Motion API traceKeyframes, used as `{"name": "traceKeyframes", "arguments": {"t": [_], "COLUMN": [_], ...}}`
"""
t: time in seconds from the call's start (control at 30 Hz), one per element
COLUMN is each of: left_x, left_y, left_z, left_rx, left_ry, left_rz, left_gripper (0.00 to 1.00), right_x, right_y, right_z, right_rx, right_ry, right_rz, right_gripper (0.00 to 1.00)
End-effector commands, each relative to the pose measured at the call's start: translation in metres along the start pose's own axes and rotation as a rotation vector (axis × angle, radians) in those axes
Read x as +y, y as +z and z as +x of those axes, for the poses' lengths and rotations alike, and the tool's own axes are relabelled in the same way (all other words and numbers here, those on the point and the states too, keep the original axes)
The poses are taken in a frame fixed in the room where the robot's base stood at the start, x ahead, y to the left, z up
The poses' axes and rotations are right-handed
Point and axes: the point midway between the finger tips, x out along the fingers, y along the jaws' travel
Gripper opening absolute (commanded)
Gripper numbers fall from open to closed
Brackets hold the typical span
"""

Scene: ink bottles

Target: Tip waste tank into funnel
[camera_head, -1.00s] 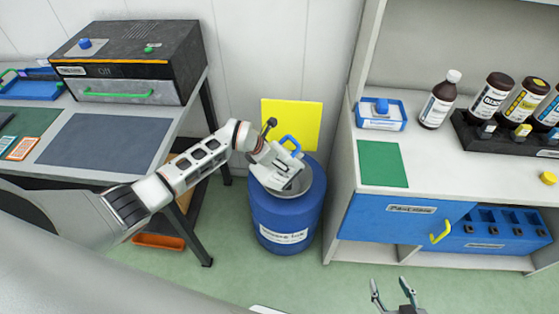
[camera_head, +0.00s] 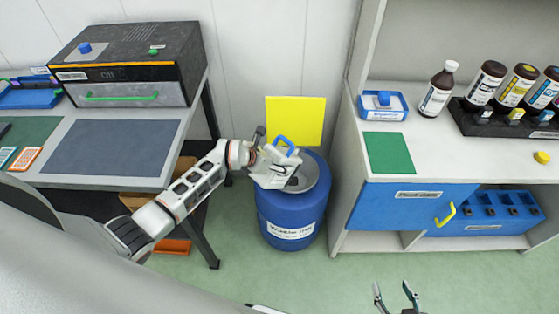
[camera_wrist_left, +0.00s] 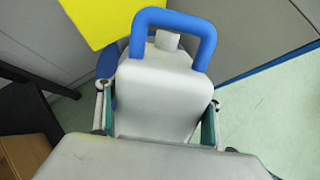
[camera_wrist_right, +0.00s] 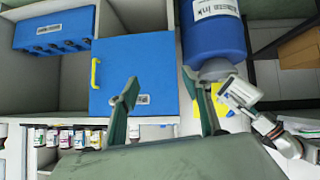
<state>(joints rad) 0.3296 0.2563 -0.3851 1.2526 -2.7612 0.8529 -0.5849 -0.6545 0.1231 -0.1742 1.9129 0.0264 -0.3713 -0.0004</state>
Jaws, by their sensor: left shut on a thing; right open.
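The waste tank is a white box with a blue handle (camera_wrist_left: 160,90); in the head view its blue handle (camera_head: 286,146) shows above the drum. My left gripper (camera_wrist_left: 158,122) is shut on the tank's sides and holds it over the blue waste ink drum (camera_head: 290,208). The grey funnel top (camera_head: 314,178) of the drum is partly hidden by the tank and gripper. The tank looks tilted in the head view; I cannot tell whether anything flows out. My right gripper (camera_head: 396,296) is open and empty, low in front of the cabinet; it also shows in the right wrist view (camera_wrist_right: 168,110).
A yellow sheet (camera_head: 296,120) is behind the drum. A white cabinet with a blue door (camera_head: 400,208) and yellow handle stands close on the right, with brown bottles (camera_head: 438,90) on top. Green floor is free in front.

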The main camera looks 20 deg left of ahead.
Motion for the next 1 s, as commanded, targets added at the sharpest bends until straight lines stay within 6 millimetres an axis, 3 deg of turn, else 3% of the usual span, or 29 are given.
{"name": "traceKeyframes", "arguments": {"t": [0.33,0.5,0.73,1.0], "left_x": [0.0,0.002,0.002,0.001], "left_y": [0.005,0.006,0.01,0.012], "left_z": [-0.001,0.003,0.001,0.001], "left_rx": [-0.111,-0.173,-0.237,-0.291], "left_ry": [0.003,0.005,0.005,0.005], "left_rz": [-0.007,-0.002,-0.003,-0.001], "left_gripper": [0.27,0.27,0.27,0.27], "right_x": [0.0,-0.007,-0.023,-0.023], "right_y": [-0.001,0.009,-0.009,0.016], "right_z": [-0.001,0.013,0.02,0.033], "right_rx": [-0.002,0.015,0.077,0.061], "right_ry": [0.001,-0.006,-0.035,-0.033], "right_rz": [0.0,0.006,-0.001,-0.004], "right_gripper": [0.49,0.49,0.49,0.49]}}
